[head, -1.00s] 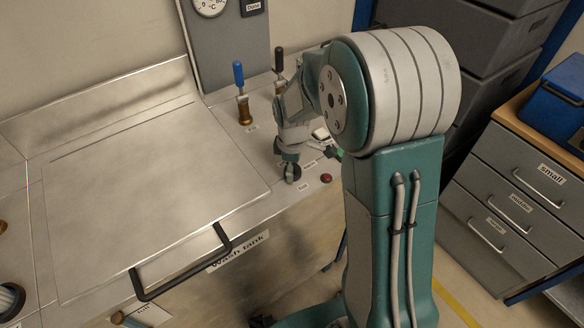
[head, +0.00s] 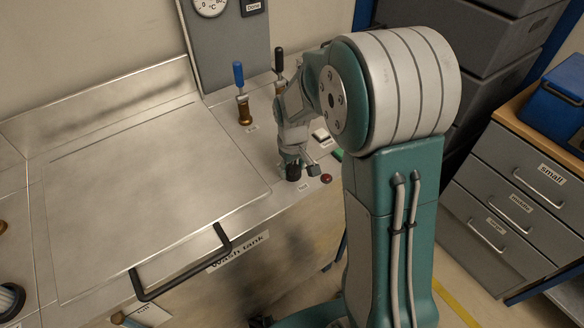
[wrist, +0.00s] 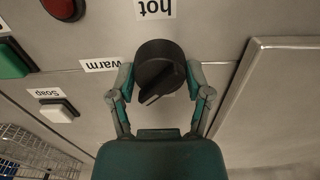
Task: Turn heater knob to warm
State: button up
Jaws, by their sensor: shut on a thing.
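The black heater knob (wrist: 160,62) sits between the two fingers of my gripper (wrist: 160,80) in the wrist view. The fingers are shut on its sides. The knob's raised ridge slants toward the lower left. The "warm" label (wrist: 100,65) is left of the knob, and the "hot" label (wrist: 154,8) is above it, both upside down. In the head view my gripper (head: 299,163) is down at the knob (head: 293,174) on the bench's front right part, partly covering it.
A red button (head: 326,179) is close by on the right. The green button (wrist: 10,62) and white soap button (wrist: 58,110) show in the wrist view. The wash tank lid (head: 130,190) lies left of the knob. Blue (head: 238,73) and black (head: 279,60) levers stand behind.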

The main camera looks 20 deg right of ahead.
jog(key=m, duration=0.4)
jog(key=shift+s+f+m, duration=0.15)
jog(key=shift+m, duration=2.05)
jog(key=o, duration=1.2)
jog(key=shift+c, duration=0.2)
